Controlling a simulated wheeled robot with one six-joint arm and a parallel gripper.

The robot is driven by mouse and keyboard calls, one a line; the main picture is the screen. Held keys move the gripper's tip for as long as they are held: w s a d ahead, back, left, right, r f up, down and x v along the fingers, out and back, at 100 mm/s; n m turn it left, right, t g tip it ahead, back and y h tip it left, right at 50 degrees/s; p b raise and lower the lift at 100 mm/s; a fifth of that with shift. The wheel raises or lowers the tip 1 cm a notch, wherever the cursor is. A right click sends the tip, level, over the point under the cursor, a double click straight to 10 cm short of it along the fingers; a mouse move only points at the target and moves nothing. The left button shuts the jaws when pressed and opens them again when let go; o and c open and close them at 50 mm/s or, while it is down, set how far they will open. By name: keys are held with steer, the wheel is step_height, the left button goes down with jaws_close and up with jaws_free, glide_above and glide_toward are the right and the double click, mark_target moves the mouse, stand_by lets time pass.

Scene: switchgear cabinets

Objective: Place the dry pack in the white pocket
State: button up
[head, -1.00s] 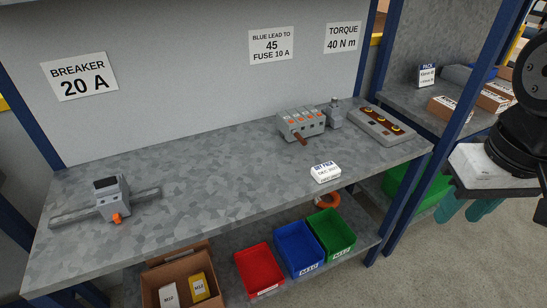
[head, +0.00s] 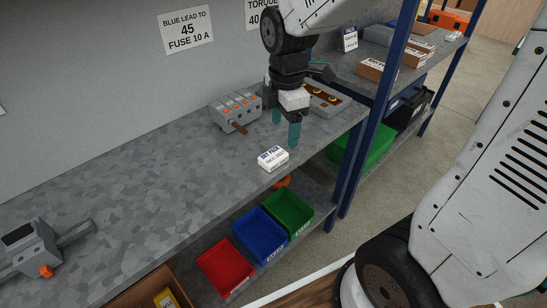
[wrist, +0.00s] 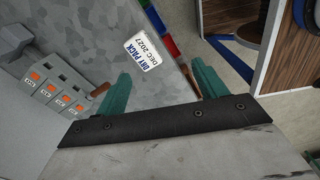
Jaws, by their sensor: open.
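The dry pack (head: 273,159) is a small white box with blue print, lying flat near the front edge of the grey bench. My gripper (head: 285,133) is above the bench, behind and slightly right of the pack in the head view. Its two teal fingers are apart and nothing is between them. In the wrist view, the dry pack (wrist: 143,52) shows beyond the fingertips, label up and reading DEC 2027, apart from both fingers. I cannot make out a white pocket in these frames.
A grey block with orange switches (head: 237,109) and a grey unit with yellow-ringed parts (head: 326,99) stand close behind my gripper. A breaker (head: 30,248) is at left. Red (head: 225,267), blue (head: 260,234) and green (head: 289,212) bins sit below. The bench's middle is clear.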

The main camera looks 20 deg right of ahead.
mark_target(273, 155)
steer(key=w+f+n, duration=0.3)
steer(key=shift+a+f+n, duration=0.35)
steer(key=shift+f+n, duration=0.05)
steer(key=f, duration=0.5)
steer(key=w+f, duration=0.1)
steer(key=f, duration=0.1)
steer(key=shift+a+f, duration=0.1)
steer(key=shift+f, duration=0.3)
steer(key=shift+c, duration=0.3)
steer(key=c, duration=1.1)
